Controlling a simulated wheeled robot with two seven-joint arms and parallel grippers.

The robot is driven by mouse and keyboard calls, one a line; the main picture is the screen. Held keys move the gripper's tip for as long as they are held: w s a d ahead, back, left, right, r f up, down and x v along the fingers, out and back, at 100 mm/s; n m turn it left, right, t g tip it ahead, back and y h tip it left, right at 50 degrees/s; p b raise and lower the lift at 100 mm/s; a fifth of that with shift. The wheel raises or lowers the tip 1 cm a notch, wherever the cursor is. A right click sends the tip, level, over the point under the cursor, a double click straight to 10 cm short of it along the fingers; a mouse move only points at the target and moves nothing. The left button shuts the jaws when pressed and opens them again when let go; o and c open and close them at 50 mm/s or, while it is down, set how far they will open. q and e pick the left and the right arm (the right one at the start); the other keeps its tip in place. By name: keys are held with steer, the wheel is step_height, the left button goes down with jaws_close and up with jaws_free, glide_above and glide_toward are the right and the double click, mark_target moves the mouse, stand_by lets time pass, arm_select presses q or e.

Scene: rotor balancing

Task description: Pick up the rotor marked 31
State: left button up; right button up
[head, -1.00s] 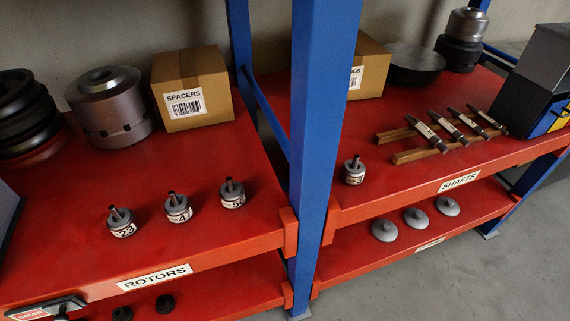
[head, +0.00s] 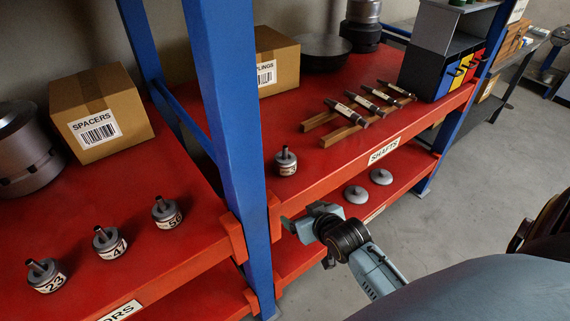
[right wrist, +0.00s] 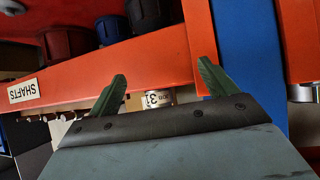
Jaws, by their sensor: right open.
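A small grey metal rotor (head: 286,162) with a stem on top and a white label stands upright on the red shelf, just right of the blue post. Its label is too small to read in the head view. In the right wrist view, the rotor marked 31 (right wrist: 158,97) shows upside down between my fingers and beyond them, partly hidden by the gripper body. My right gripper (head: 308,244) is open and empty, in front of the shelf edge and lower in the picture than the rotor. My left gripper is not in view.
Rotors marked 23 (head: 46,276), 47 (head: 109,241) and a third, perhaps 56 (head: 166,212), stand left of the blue post (head: 235,130). Shafts (head: 346,112) lie on a wooden rack to the right. Boxes stand behind. The red shelf edge (head: 340,180) lies between gripper and rotor.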

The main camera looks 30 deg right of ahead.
mark_target(291, 168)
steer(key=w+d+r+t, duration=0.2)
steer(key=w+d+r, duration=0.15)
steer(key=r, duration=0.45)
steer(key=shift+m+h, duration=0.3)
steer(key=shift+m, duration=0.1)
steer(key=x, duration=0.2)
steer(key=b+x, duration=0.1)
steer(key=x, duration=0.4)
steer(key=shift+a+f, duration=0.1)
steer(key=shift+a, duration=0.35)
steer(key=shift+r+b+x, duration=0.1)
steer(key=shift+b+x, duration=0.35)
steer(key=shift+x, duration=1)
steer(key=shift+r+b+x, duration=0.15)
steer(key=shift+b+x, duration=0.25)
steer(key=shift+x, duration=1)
steer(key=shift+w, duration=0.1)
steer(key=shift+c, duration=0.4)
